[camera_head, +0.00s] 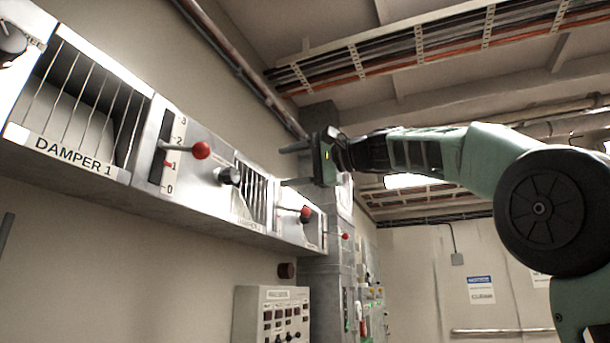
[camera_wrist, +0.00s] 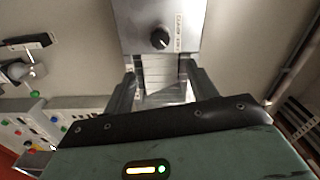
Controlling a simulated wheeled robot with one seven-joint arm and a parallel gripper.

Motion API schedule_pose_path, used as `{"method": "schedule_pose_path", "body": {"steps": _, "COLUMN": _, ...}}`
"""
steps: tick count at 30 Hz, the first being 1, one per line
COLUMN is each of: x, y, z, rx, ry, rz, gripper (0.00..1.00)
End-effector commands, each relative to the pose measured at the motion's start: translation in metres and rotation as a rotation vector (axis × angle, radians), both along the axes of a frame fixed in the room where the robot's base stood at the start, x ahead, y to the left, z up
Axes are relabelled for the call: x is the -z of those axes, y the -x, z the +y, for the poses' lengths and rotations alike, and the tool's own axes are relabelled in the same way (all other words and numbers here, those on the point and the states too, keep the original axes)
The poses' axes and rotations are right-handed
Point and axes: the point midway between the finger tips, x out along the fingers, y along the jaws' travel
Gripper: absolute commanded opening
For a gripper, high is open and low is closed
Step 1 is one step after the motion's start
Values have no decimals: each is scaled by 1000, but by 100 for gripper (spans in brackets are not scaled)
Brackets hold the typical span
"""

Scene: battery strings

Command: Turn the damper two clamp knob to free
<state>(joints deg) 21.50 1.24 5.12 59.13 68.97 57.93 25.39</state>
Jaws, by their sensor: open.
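A black clamp knob (camera_head: 229,176) sits on the metal wall panel just left of the damper 2 grille (camera_head: 250,200). In the wrist view a black knob (camera_wrist: 160,39) shows above the grille slats, with sideways lettering beside it too small to read surely. A pale mark shows on its face. My gripper (camera_head: 284,166) is open and empty, in front of the panel and to the right of the knob in the head view. In the wrist view its fingers (camera_wrist: 160,70) straddle the view of the grille, and the knob lies beyond them, apparently untouched.
Red-ball levers (camera_head: 201,150) and (camera_head: 305,213) stick out from the panel on either side of the grille. The damper 1 grille (camera_head: 85,95) is at left. A switch box (camera_head: 272,315) hangs below. A pipe (camera_head: 235,62) runs above.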

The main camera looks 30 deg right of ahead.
Motion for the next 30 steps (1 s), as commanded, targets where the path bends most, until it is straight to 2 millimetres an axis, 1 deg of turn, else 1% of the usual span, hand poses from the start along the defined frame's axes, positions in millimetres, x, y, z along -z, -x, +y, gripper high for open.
{"method": "schedule_pose_path", "body": {"steps": 1, "x": 2, "y": 7, "z": -5, "rx": 3, "ry": 1, "rz": -2, "gripper": 57}}
{"method": "schedule_pose_path", "body": {"steps": 3, "x": 2, "y": 14, "z": -11, "rx": 2, "ry": 1, "rz": -1, "gripper": 57}}
{"method": "schedule_pose_path", "body": {"steps": 9, "x": 0, "y": 25, "z": -18, "rx": 1, "ry": -1, "rz": -1, "gripper": 57}}
{"method": "schedule_pose_path", "body": {"steps": 27, "x": 0, "y": 25, "z": -18, "rx": -1, "ry": 0, "rz": 0, "gripper": 57}}
{"method": "schedule_pose_path", "body": {"steps": 29, "x": 6, "y": 22, "z": -16, "rx": -4, "ry": 5, "rz": 11, "gripper": 57}}
{"method": "schedule_pose_path", "body": {"steps": 30, "x": 13, "y": 19, "z": -12, "rx": -8, "ry": 12, "rz": 26, "gripper": 57}}
